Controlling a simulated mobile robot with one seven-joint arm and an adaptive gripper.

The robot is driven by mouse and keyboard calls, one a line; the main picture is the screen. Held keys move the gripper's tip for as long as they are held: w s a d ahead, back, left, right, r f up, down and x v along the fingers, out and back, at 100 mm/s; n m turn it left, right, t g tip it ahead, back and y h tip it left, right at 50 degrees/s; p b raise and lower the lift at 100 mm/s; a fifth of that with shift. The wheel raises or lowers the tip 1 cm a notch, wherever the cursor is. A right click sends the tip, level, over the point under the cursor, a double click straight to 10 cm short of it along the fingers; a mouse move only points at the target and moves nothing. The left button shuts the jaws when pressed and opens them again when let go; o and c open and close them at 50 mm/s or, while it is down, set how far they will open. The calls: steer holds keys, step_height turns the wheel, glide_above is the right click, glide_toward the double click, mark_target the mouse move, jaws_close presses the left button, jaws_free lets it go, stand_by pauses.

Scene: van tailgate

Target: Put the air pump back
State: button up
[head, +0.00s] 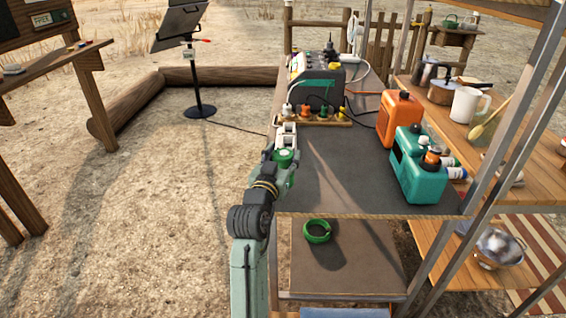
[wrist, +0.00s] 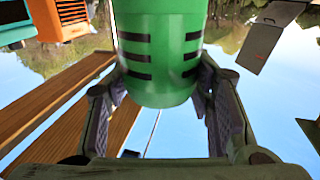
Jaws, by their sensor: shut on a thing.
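A green cylinder with dark slots, which I take to be the air pump (wrist: 160,50), fills the upper middle of the wrist view. My gripper (wrist: 160,105) has a finger on each side of it and is shut on it. In the head view my gripper (head: 285,142) is at the left edge of the grey-topped bench (head: 330,175), with green of the pump (head: 285,157) showing at it. The arm and gripper partly hide the pump there. I cannot tell how far it is above the ground.
A wooden rack with small bottles (head: 318,118) and a grey device (head: 316,82) stand behind. An orange canister (head: 400,118) and a teal canister (head: 420,170) stand on the right. A green ring (head: 317,231) lies on the lower shelf (head: 350,265). The bench's front middle is clear.

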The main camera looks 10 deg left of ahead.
steer(key=shift+w+f+p, duration=0.1)
steer(key=shift+f+p, duration=0.25)
steer(key=shift+f, duration=1.4)
steer(key=shift+f, duration=0.15)
steer(key=o, duration=1.6)
steer(key=shift+c, duration=0.2)
